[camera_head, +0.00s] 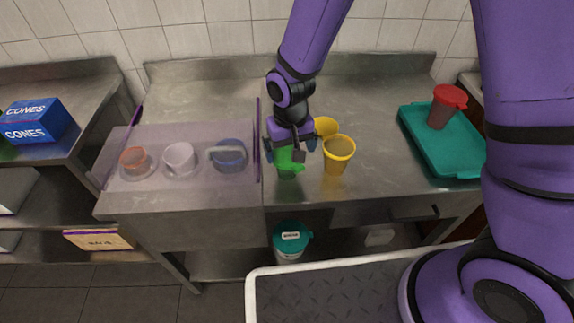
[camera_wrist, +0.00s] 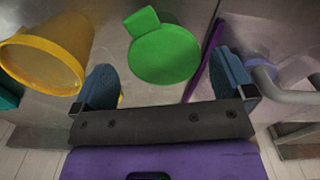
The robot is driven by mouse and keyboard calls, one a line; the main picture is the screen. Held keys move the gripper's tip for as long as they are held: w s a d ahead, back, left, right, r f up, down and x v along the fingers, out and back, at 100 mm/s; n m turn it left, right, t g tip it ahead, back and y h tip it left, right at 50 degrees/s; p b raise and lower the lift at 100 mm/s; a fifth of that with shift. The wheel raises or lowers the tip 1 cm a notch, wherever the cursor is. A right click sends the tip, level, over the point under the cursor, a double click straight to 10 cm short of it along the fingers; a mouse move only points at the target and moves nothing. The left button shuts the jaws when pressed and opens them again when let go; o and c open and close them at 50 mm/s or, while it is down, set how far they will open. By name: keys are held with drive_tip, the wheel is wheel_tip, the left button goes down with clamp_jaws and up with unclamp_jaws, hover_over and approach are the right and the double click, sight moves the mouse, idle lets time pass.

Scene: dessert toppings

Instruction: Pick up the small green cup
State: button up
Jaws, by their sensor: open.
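The small green cup (camera_head: 286,158) stands on the steel counter, partly hidden under my gripper in the head view. In the wrist view the green cup (camera_wrist: 165,55) shows as a round green shape with a square tab at its upper left. My gripper (camera_head: 291,149) is directly above and around the cup in the head view. In the wrist view my gripper (camera_wrist: 165,80) has its two blue fingers spread, with the lower part of the cup between them in the picture. I cannot tell whether either finger touches it.
A yellow cup (camera_head: 338,153) stands close on the right, with another yellow one (camera_head: 326,126) behind. A thin purple panel (camera_head: 257,140) edges the clear-covered toppings section (camera_head: 205,135) at left. A teal tray (camera_head: 412,125) holding a red-lidded cup (camera_head: 440,112) lies farther right.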

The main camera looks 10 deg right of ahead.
sight(288, 157)
drive_tip(key=shift+w+a+f, duration=0.1)
drive_tip(key=shift+f, duration=1.05)
drive_tip(key=shift+w+a+f, duration=0.1)
drive_tip(key=shift+f, duration=1.05)
drive_tip(key=c, duration=0.7)
drive_tip(key=shift+r, duration=0.15)
